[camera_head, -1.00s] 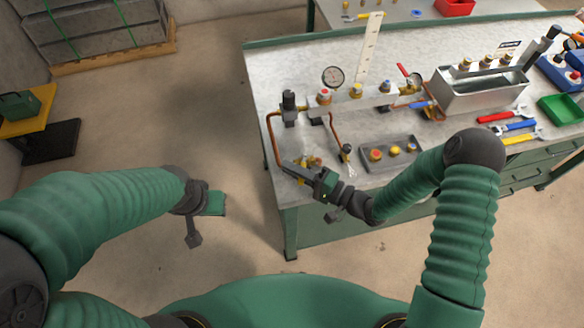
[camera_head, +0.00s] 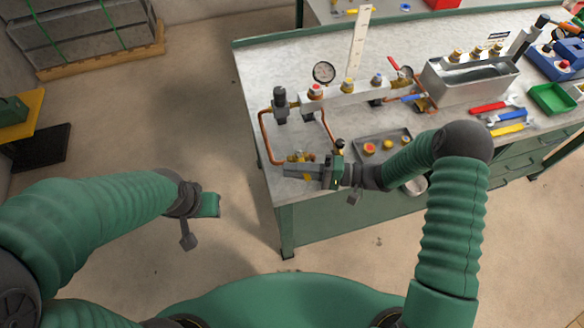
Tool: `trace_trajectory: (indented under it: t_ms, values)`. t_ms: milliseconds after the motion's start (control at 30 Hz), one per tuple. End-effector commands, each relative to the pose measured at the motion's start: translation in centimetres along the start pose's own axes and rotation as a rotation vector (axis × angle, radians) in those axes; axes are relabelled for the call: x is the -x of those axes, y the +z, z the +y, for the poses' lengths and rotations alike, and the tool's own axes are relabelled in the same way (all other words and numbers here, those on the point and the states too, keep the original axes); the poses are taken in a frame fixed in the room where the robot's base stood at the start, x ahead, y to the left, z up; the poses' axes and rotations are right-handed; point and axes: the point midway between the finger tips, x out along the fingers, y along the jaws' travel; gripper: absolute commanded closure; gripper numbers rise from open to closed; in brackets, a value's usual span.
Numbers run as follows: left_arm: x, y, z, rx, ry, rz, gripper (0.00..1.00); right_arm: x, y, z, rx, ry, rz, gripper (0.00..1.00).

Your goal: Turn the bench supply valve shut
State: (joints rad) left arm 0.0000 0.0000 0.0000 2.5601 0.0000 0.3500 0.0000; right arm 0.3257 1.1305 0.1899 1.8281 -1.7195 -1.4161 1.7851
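On the bench a pipe assembly carries valves; I cannot tell by label which is the bench supply valve. A red lever (camera_head: 394,64) slants up near the right end of the silver manifold (camera_head: 350,93), with a blue lever (camera_head: 408,98) below it. A brass fitting (camera_head: 299,157) sits low at the copper pipe's front end. My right gripper (camera_head: 290,170) points left at the bench's front left, just in front of this fitting. Its fingers partly hide the fitting, and their gap does not show clearly. My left gripper (camera_head: 213,205) hangs over the floor, left of the bench; its fingers are unclear.
A grey tray (camera_head: 396,137) with colored knobs lies right of my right gripper, partly behind the arm. A metal bin (camera_head: 470,85) and several wrenches are farther right.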

Motion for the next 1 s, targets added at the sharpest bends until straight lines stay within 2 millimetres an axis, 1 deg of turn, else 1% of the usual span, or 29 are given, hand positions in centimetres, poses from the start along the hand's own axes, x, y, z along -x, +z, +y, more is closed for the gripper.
trace_trajectory:
  t_ms: [33,67,100,367,467,567,900,1000]
  values:
    - [0.0,0.0,0.0,0.0,0.0,0.0,0.64,0.0,0.0,0.0,0.001,-0.002,0.0,0.76]
    - [0.0,0.0,0.0,0.0,0.0,0.0,0.64,0.0,0.0,-0.1,0.001,-0.002,0.0,0.72]
    - [0.0,0.0,0.0,0.0,0.0,0.0,0.64,-0.1,0.0,-0.1,0.002,-0.003,0.0,0.71]
    - [0.0,0.0,0.0,0.0,0.0,0.0,0.64,0.0,0.1,-0.3,0.004,-0.007,0.0,0.71]
    - [-0.1,0.0,0.0,0.0,0.0,0.0,0.64,0.7,0.0,-0.3,0.005,-0.007,0.001,0.71]
    - [-0.3,0.1,0.0,0.0,0.0,0.0,0.64,2.6,-0.1,-0.2,0.005,-0.006,0.004,0.71]
    - [-1.3,0.3,0.0,0.0,0.0,0.0,0.64,12.5,-0.2,0.1,0.004,-0.005,0.003,0.71]
    - [-1.5,0.4,0.0,0.0,0.0,0.0,0.64,14.7,-0.1,0.1,0.003,-0.006,0.002,0.71]
